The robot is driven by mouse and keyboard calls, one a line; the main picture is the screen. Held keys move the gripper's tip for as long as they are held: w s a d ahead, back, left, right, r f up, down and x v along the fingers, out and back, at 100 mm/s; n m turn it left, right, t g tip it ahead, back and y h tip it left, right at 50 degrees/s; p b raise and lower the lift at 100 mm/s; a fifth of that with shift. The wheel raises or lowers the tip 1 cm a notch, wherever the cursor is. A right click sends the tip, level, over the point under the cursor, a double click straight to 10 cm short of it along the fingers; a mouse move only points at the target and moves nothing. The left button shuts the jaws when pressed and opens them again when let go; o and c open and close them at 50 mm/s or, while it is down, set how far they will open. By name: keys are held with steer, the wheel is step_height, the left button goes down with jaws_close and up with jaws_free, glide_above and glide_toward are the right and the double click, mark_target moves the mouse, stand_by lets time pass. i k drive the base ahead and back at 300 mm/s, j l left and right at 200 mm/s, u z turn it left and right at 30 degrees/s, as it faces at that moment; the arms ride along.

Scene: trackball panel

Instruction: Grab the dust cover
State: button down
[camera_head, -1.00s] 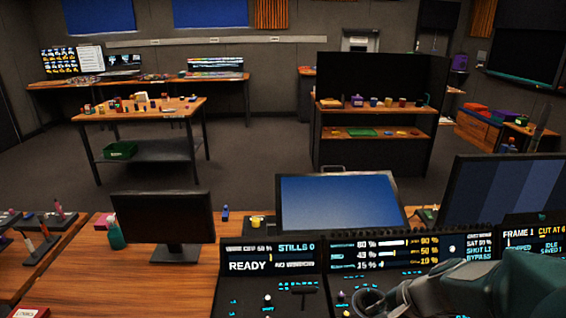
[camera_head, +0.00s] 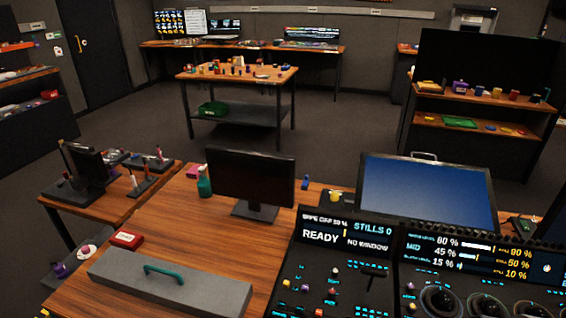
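A long, flat grey cover with a teal handle, which looks like the dust cover (camera_head: 205,291), lies on the wooden desk (camera_head: 180,238) at the lower left. Its handle (camera_head: 163,270) stands up from the middle of its top. The whole cover appears in view, with nothing on it. My gripper is not in view, so its state does not show.
The control panel (camera_head: 345,240) with knobs and trackballs stands right of the cover. A red box (camera_head: 126,240) sits just behind the cover's left end. Bare desk lies between.

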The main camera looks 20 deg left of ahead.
mark_target(199, 294)
steer(key=u, duration=2)
steer(key=i+j+z, duration=0.2)
steer(key=i+j, duration=0.8)
steer(key=i, duration=0.15)
